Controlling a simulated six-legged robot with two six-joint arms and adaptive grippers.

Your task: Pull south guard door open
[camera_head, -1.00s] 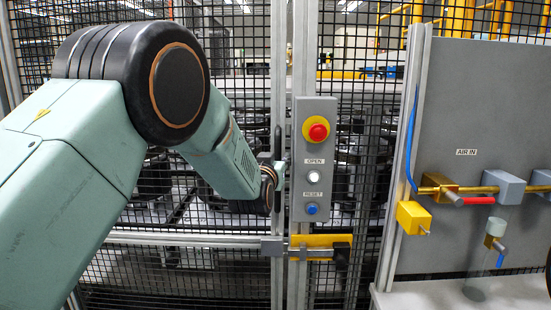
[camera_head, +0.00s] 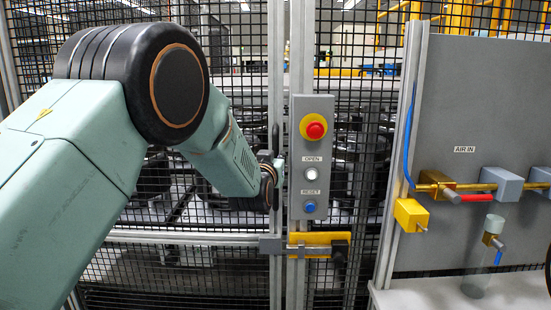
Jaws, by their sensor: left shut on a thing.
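The south guard door (camera_head: 190,238) is a black wire-mesh panel in a grey metal frame, at the left and middle of the head view. Its upright edge post stands close beside the fixed post, so the door looks closed. A dark vertical handle (camera_head: 276,138) is on that edge post. My left gripper (camera_head: 279,168) is at the handle's lower part, shut on it; my own wrist partly hides the fingers. A yellow latch (camera_head: 318,239) with a dark grip crosses the posts below. My right gripper is not in view.
A grey control box (camera_head: 311,150) with a red stop button, a white OPEN button and a blue RESET button is close right of my left gripper. Further right are a grey panel (camera_head: 465,110) with brass air fittings and a pale bench (camera_head: 430,299).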

